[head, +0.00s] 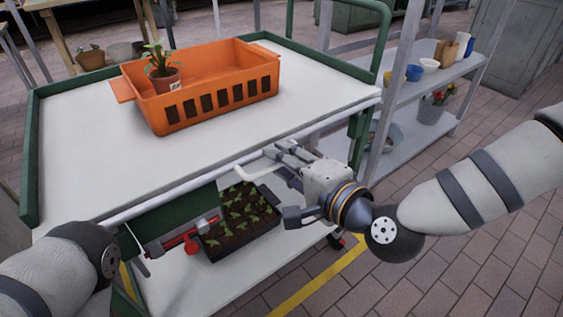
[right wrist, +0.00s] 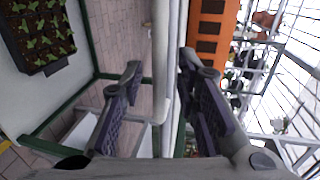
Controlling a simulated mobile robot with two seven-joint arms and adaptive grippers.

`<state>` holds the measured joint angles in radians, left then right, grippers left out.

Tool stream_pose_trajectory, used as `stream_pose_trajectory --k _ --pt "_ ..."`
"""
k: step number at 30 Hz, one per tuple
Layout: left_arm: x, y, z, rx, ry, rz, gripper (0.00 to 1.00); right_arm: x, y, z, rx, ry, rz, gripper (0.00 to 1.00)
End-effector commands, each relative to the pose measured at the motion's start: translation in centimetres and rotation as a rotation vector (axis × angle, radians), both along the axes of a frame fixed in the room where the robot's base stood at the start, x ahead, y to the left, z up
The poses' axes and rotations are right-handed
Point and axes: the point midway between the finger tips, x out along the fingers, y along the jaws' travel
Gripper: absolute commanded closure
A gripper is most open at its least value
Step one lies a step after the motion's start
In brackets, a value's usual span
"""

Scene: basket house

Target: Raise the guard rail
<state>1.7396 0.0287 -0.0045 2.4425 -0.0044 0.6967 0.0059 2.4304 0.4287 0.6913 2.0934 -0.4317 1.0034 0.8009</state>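The cart's guard rail (head: 215,187) is a pale tube along the near long side of the cart, low against the tabletop edge. A bent pale bar (head: 256,163) shows at my right gripper. My right gripper (head: 282,163) is at this near side, right of the middle. In the right wrist view its fingers are spread wide, with the pale tube (right wrist: 161,65) running between and ahead of them. I cannot see either finger pressing on it. My left arm comes in at the lower left.
An orange crate (head: 215,112) with a potted plant (head: 163,77) stands on the cart top (head: 90,120). A seedling tray (head: 238,222) is on the lower shelf. Red fittings (head: 190,245) sit below the near edge. A grey rack (head: 420,92) with pots stands behind right.

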Motion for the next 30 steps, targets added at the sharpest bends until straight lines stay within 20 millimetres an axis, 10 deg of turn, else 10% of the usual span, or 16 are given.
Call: stream_pose_trajectory --k 8,13,21,30 --pt "0.0 0.0 0.0 0.000 0.000 0.000 0.55 0.4 0.3 -0.1 -0.001 0.001 0.000 0.71" --pt "0.0 0.0 0.0 0.000 0.000 0.000 0.55 0.3 0.3 -0.1 -0.001 0.001 0.000 1.00" --pt "0.1 0.0 0.1 0.000 -0.002 0.000 0.55 0.3 0.3 0.1 -0.001 0.000 0.000 1.00" --pt "1.9 0.0 3.6 0.000 -0.058 0.000 0.55 0.4 0.3 6.0 0.002 -0.012 0.000 1.00"
